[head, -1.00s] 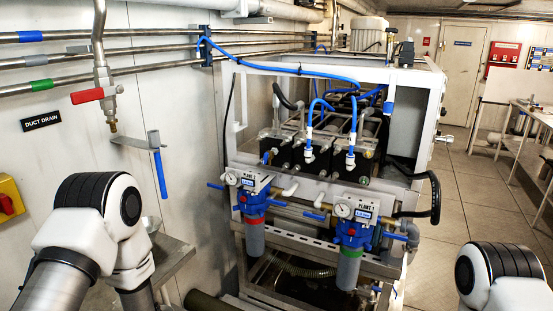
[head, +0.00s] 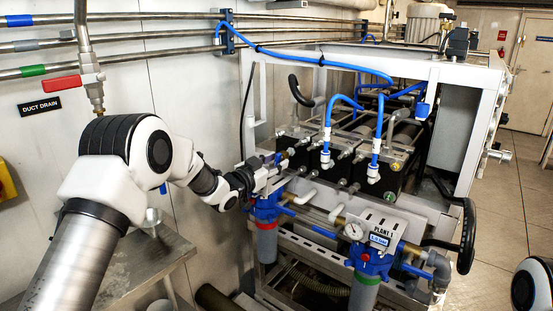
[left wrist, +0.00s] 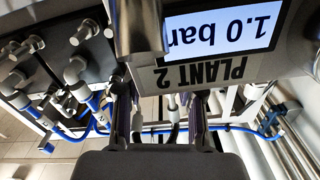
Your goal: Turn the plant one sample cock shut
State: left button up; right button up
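My left gripper (head: 275,165) is in front of the left-hand filter unit. In the left wrist view its fingers (left wrist: 160,120) are spread with nothing clearly between them, close to an upside-down PLANT 2 plate (left wrist: 215,75) and 1.0 bar display. My right gripper is out of view.
The left filter (head: 266,235) stands beside plant one's. Blue hoses (head: 345,100) and the white frame (head: 460,75) rise behind. A red-handled duct drain valve (head: 62,84) is on the left wall. A metal shelf (head: 140,262) lies below my left arm. The floor at right is clear.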

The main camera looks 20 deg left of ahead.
pick_arm(q)
jog(key=shift+w+d, duration=0.1)
jog(key=shift+w, duration=0.15)
jog(key=shift+s+a, duration=0.2)
jog(key=shift+s, duration=0.05)
jog(key=shift+r, duration=0.1)
grip_shut()
